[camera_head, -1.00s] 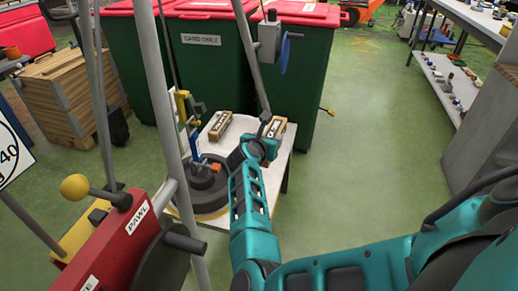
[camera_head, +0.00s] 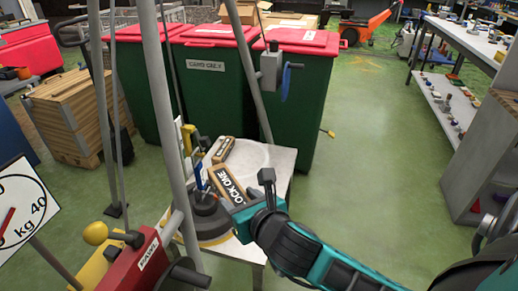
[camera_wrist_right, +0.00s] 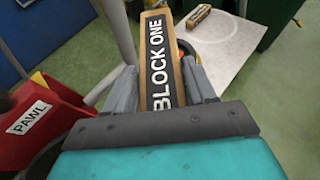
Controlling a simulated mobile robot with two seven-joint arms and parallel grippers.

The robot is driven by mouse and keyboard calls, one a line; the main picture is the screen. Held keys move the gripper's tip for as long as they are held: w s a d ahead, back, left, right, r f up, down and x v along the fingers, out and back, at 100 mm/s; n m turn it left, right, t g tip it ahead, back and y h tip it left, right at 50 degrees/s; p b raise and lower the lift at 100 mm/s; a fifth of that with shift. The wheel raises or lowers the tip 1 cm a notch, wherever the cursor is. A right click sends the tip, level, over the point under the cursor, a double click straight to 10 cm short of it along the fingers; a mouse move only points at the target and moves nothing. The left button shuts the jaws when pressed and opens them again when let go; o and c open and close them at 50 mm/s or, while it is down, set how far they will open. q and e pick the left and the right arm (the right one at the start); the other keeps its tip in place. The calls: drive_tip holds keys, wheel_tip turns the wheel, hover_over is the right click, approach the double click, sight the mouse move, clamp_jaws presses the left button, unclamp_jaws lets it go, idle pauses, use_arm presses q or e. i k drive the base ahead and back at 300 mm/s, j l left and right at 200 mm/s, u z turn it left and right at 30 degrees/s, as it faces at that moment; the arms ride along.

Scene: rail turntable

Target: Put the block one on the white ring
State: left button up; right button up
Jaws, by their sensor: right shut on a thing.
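Block one (camera_head: 228,184) is a wooden bar with a black "BLOCK ONE" label on it. My right gripper (camera_head: 247,203) is shut on its near end and holds it tilted above the small white table (camera_head: 280,160). In the right wrist view block one (camera_wrist_right: 158,50) stands between the two grey fingers (camera_wrist_right: 160,88), pointing away from the palm. The white ring (camera_wrist_right: 238,27) shows as a faint pale circle on the tabletop; part of it is hidden. A second wooden block (camera_head: 223,150) lies on the table, also in the wrist view (camera_wrist_right: 199,15). My left gripper is out of view.
A dark round turntable (camera_head: 212,222) with coloured upright parts stands at the table's left. A red "PAWL" lever box (camera_head: 140,262) and a grey pole (camera_head: 176,120) stand nearer left. Green bins with red lids (camera_head: 215,85) stand behind.

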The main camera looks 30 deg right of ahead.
sight(250, 160)
drive_tip(key=k+u, duration=0.1)
drive_tip(key=k, duration=0.5)
drive_tip(key=k+j+u, duration=0.1)
drive_tip(key=k, duration=0.5)
drive_tip(key=u, duration=1.2)
drive_tip(key=l+u, duration=0.15)
drive_tip(key=u, duration=0.2)
drive_tip(key=k+l+u, duration=0.1)
drive_tip(key=u, duration=0.25)
drive_tip(key=k+l, duration=0.15)
drive_tip(key=l, duration=0.3)
drive_tip(key=k+l, duration=0.1)
drive_tip(key=l, duration=0.35)
drive_tip(key=k+l, duration=0.15)
drive_tip(key=l, duration=0.25)
drive_tip(key=k+l, duration=0.1)
drive_tip(key=l, duration=0.35)
drive_tip(key=k+l, duration=0.15)
drive_tip(key=l, duration=0.3)
drive_tip(key=k+l, duration=0.1)
drive_tip(key=l, duration=0.35)
